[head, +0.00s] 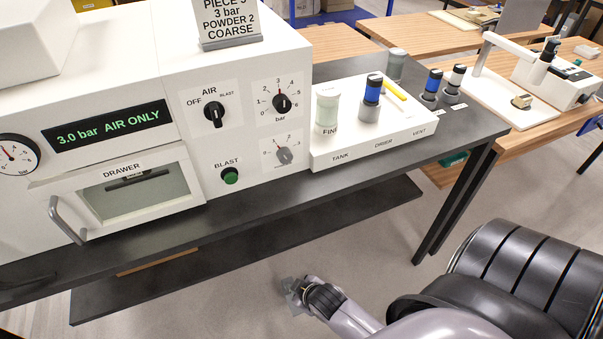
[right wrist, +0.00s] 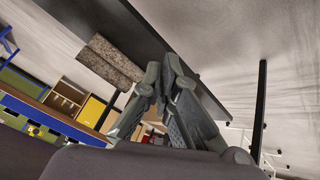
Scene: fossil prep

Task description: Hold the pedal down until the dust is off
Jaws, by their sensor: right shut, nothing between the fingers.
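I cannot make out a pedal in either view. The white blasting cabinet (head: 235,100) stands on a dark bench. Its display (head: 108,125) reads "3.0 bar AIR ONLY". A green BLAST button (head: 230,176) and a black AIR knob (head: 214,113) are on its front. The DRAWER (head: 118,190) has a window with a dark shape behind it; no dust can be judged there. My right gripper (head: 292,294) is low in front of the bench, over the floor and apart from the cabinet. In the right wrist view its fingers (right wrist: 165,80) are together and empty. My left gripper is out of sight.
A white rack (head: 375,133) with jars and capped bottles sits right of the cabinet. A dark lower shelf (head: 240,248) runs under the bench, with black legs at right. Open floor lies in front.

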